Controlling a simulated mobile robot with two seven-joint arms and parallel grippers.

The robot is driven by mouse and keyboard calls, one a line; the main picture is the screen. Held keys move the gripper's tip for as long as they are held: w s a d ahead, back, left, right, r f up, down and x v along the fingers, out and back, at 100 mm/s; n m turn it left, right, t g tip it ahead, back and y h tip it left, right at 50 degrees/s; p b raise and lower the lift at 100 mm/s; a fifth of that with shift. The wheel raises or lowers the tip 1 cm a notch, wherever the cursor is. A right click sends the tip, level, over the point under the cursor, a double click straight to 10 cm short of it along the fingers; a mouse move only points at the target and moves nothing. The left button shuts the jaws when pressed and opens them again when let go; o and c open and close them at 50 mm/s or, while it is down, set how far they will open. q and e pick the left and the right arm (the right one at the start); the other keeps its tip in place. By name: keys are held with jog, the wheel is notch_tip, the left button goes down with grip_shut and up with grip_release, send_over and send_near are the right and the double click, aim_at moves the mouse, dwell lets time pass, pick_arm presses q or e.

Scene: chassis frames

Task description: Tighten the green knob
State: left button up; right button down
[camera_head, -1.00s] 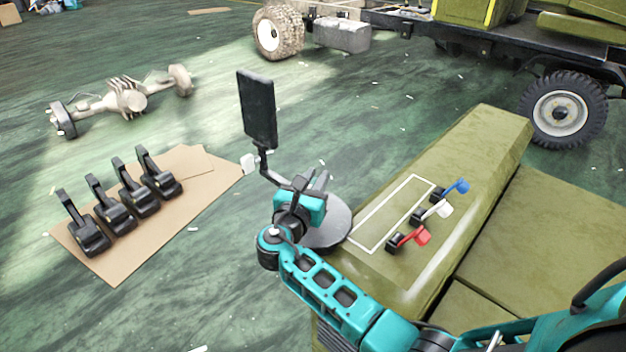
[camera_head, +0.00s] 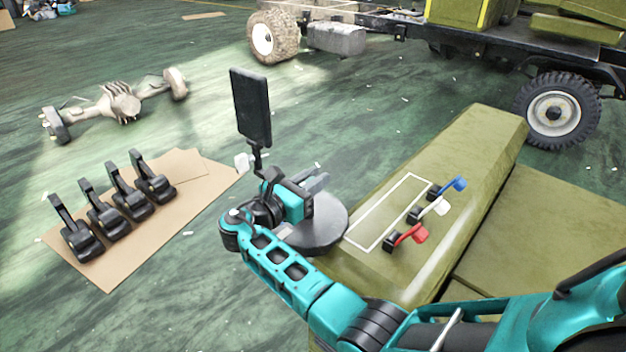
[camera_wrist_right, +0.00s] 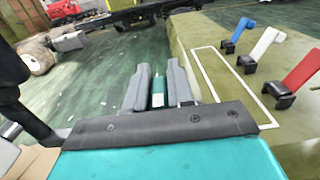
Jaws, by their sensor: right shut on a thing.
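My left gripper is not in view.
Red (camera_head: 411,234), white (camera_head: 440,206) and blue (camera_head: 454,185) levers stand on the olive surface (camera_head: 476,150). Several black pedals stand on cardboard (camera_head: 105,280). Open floor lies beyond.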

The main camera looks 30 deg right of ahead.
jog(key=c, duration=1.1)
grip_release()
jog(key=v, duration=1.2)
jog(key=shift+s+a, duration=0.15)
jog(key=shift+a, duration=0.25)
